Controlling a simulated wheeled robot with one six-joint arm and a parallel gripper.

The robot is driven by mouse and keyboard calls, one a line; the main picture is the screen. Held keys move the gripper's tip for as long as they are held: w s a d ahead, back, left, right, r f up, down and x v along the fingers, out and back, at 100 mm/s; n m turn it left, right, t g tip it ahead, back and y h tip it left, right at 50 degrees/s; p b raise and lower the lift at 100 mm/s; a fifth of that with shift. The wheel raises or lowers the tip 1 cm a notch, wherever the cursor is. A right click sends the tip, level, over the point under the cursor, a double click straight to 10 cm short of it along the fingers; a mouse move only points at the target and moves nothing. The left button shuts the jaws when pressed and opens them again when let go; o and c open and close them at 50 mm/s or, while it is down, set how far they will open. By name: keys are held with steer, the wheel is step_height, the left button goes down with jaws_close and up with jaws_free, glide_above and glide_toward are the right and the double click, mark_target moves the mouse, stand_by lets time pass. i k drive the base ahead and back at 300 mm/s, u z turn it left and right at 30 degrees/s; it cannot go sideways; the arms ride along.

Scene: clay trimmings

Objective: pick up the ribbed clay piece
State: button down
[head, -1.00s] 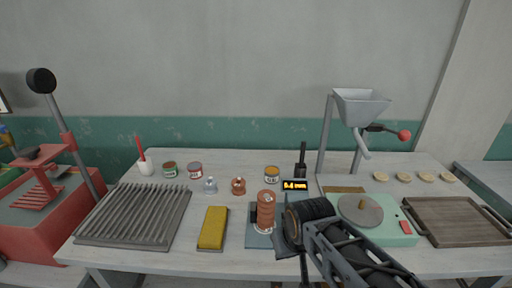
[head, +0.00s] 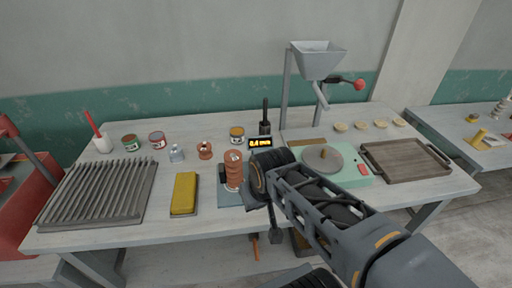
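A ribbed, orange-brown clay piece (head: 233,165) stands upright as a stacked cylinder near the front middle of the table, on or in front of a small grey-blue plate (head: 222,203). A smaller orange-brown spool-shaped piece (head: 205,150) stands behind it to the left. My gripper (head: 266,212) is just right of the tall ribbed piece in the picture, with a dark arm reaching in from the lower right. I see no contact with the piece. The fingers are dark and partly hidden by the wrist, so their opening is unclear.
A grey ridged board (head: 98,190) and a yellow block (head: 184,193) lie left. Right are a green wheel unit (head: 350,172), a hopper (head: 318,62), pale discs (head: 361,126) and a wooden tray (head: 408,174). A second table (head: 470,150) stands farther right.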

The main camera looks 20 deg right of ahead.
mark_target(233, 161)
steer(key=z, duration=3.45)
steer(key=k, duration=1.65)
steer(key=u, duration=2.15)
